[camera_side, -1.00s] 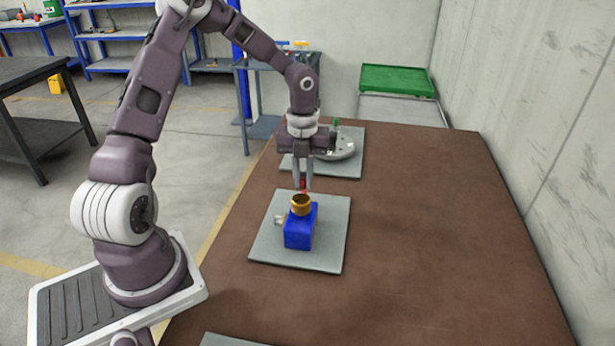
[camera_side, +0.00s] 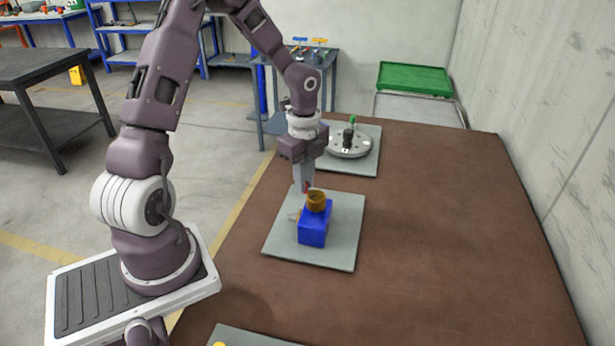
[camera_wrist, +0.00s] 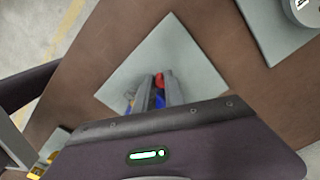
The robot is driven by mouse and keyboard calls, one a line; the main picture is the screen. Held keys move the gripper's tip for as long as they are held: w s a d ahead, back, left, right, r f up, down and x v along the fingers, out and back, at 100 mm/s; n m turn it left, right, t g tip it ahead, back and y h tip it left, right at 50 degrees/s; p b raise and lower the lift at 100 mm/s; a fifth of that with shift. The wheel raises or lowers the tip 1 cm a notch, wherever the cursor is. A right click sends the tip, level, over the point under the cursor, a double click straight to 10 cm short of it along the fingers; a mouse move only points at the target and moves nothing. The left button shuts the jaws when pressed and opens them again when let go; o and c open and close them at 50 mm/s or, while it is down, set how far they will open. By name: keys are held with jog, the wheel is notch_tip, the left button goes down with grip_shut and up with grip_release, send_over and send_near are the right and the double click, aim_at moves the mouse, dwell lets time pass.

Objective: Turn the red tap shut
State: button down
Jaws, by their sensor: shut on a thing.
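The red tap (camera_side: 307,187) shows as a small red piece between my fingertips, behind the brass cup of a blue block (camera_side: 313,229). In the wrist view the red tap (camera_wrist: 159,80) sits between the two grey fingers. My gripper (camera_side: 304,187) points down and is shut on the red tap; it also shows in the wrist view (camera_wrist: 160,84). The brass cup (camera_side: 317,200) stands on top of the blue block. The block stands on a grey plate (camera_side: 345,245). My fingers hide most of the tap.
Behind, a second grey plate (camera_side: 368,165) bears a round grey disc (camera_side: 350,150) with a dark post and green tip. A green tray (camera_side: 415,77) is at the table's far end. The brown table (camera_side: 450,220) is clear at right. Part of another plate shows at the front edge.

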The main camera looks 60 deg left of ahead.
jog(key=shift+s+d+n, duration=0.2)
jog(key=shift+s+n, duration=0.05)
jog(key=shift+n, duration=0.5)
jog(key=shift+s+d+n, duration=0.15)
jog(key=shift+s+n, duration=0.05)
jog(key=shift+n, duration=0.55)
jog(key=shift+d, duration=0.1)
jog(key=c, duration=1.4)
grip_release()
notch_tip(320, 180, up, 7)
jog(key=shift+r, duration=0.15)
jog(key=s+d+r+n+t, duration=0.5)
jog(key=s+d+r+n, duration=0.7)
jog(key=s, duration=0.5)
jog(key=d+r, duration=0.1)
jog(key=d, duration=0.1)
jog(key=shift+s+d+r+t, duration=0.3)
jog(key=shift+s+d, duration=0.05)
jog(key=shift+s, duration=0.05)
